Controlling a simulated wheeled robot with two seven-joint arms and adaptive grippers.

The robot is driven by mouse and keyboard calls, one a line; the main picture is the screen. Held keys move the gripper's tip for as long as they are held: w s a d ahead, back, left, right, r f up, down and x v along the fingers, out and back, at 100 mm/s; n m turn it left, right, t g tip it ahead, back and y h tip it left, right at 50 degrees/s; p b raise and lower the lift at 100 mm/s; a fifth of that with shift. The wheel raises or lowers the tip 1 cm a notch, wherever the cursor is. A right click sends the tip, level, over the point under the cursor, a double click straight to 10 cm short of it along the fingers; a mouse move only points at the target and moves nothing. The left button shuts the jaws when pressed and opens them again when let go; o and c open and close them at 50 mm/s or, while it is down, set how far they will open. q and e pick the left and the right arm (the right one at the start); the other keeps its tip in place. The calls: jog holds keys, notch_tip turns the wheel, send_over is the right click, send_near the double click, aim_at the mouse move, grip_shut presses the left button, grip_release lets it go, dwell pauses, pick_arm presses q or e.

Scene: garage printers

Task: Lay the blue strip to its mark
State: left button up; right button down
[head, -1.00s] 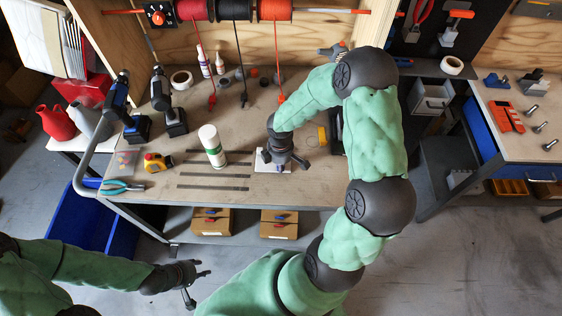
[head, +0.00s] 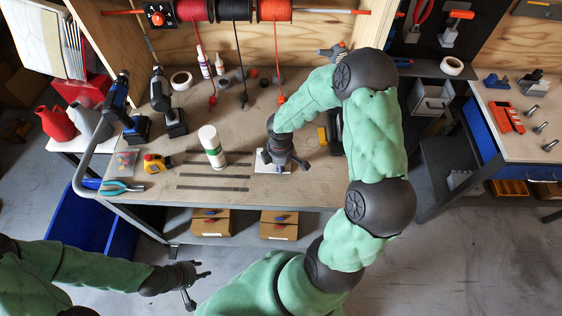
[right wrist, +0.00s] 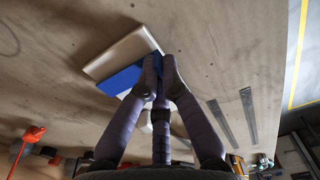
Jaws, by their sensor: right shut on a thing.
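My right gripper (head: 284,165) points down over a small white plate (head: 262,164) near the workbench's front edge. In the right wrist view, its fingers (right wrist: 162,78) are shut on the blue strip (right wrist: 122,80), which lies along the pale plate (right wrist: 118,52). The fingers hide part of the strip, and I cannot tell whether it touches the plate. In the head view the gripper mostly hides the strip. I cannot make out its mark. My left gripper (head: 195,283) is open and empty, in front of the bench at lower left.
Several dark strips (head: 213,176) lie flat left of the plate. Bare benchtop (head: 310,190) lies right of the plate.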

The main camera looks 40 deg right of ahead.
jog(key=shift+f, duration=0.2)
jog(key=c, duration=1.4)
grip_release()
jog(key=shift+o, duration=0.2)
notch_tip(320, 180, up, 12)
